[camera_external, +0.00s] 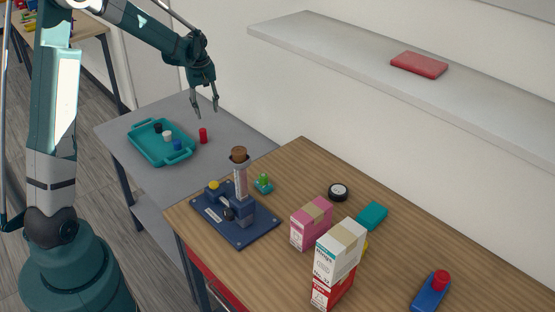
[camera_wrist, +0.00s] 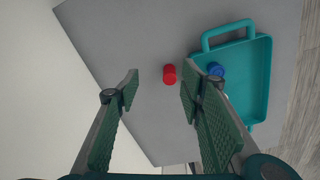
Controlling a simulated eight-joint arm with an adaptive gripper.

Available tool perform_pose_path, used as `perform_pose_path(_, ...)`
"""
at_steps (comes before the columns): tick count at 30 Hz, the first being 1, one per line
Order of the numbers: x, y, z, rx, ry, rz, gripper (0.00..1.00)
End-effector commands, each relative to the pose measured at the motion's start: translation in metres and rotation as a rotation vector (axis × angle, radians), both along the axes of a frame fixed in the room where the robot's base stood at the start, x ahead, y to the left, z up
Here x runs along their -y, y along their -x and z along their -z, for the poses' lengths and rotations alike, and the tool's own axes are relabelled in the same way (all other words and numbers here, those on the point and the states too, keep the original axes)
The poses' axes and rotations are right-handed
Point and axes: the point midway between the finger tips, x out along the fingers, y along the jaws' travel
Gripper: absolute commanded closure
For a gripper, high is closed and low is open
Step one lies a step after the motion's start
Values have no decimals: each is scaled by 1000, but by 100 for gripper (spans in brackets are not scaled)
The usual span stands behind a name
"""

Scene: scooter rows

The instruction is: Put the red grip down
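The red grip (camera_external: 203,135) is a small red cylinder standing on the grey table, just right of the teal tray. It also shows in the wrist view (camera_wrist: 169,74), beyond and between my fingertips. My gripper (camera_external: 205,105) is open and empty above the grey table, clear of the red grip. In the wrist view both green finger pads (camera_wrist: 160,85) are spread apart with nothing between them. A small red part (camera_external: 441,280) also sits on a blue block on the wooden table.
The teal tray (camera_external: 136,137) holds black, white and blue cylinders. A blue fixture (camera_external: 247,236) with an upright post stands on the wooden table (camera_external: 300,160), near pink, white and red cartons. Grey table surface (camera_external: 225,125) is free around the red grip. A shelf (camera_external: 340,45) runs along the wall.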

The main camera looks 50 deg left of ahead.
Motion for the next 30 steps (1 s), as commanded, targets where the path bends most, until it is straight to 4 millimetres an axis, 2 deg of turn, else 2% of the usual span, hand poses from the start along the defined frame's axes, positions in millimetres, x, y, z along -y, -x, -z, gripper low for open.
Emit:
perform_pose_path(6,-36,-7,38,-32,20,-87,62)
perform_pose_path(12,-57,-9,62,-54,33,-143,62)
perform_pose_path(18,-64,-9,72,-63,39,-162,62)
perform_pose_path(30,-64,-9,75,-63,39,-163,62)
